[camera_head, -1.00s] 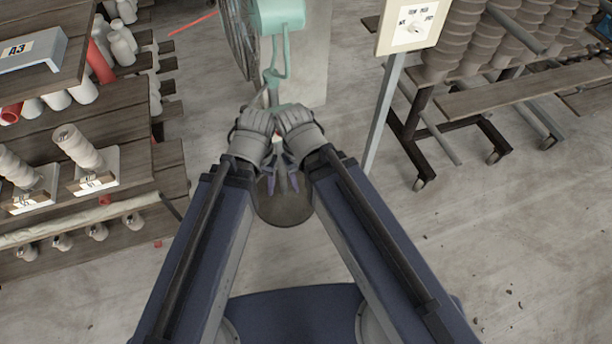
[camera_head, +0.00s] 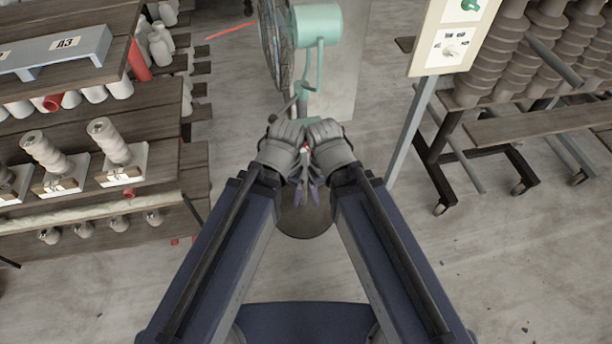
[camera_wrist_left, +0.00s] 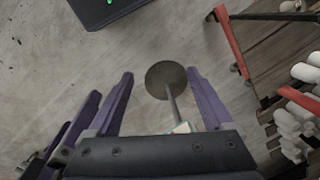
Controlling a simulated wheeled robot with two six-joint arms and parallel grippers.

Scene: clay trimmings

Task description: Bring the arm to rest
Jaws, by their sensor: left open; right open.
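Both my arms reach forward from the bottom of the head view and meet near the middle. My left gripper (camera_head: 298,192) and my right gripper (camera_head: 316,190) hang side by side, their purple fingers pointing down and partly hidden by the wrists. In the left wrist view my left gripper (camera_wrist_left: 160,98) is open, its two fingers wide apart with nothing held. Purple fingers of my right gripper (camera_wrist_left: 75,130) show at its left. A dark round plate (camera_head: 305,222) is below the grippers; a round plate with a thin rod (camera_wrist_left: 162,75) shows between the left fingers.
A teal fan (camera_head: 318,24) stands just beyond the grippers. A signboard on a post (camera_head: 447,45) and a wheeled rack (camera_head: 490,120) stand at the right. Wooden shelves (camera_head: 60,215) with white spools are at the left. Bare floor (camera_head: 520,250) lies at lower right.

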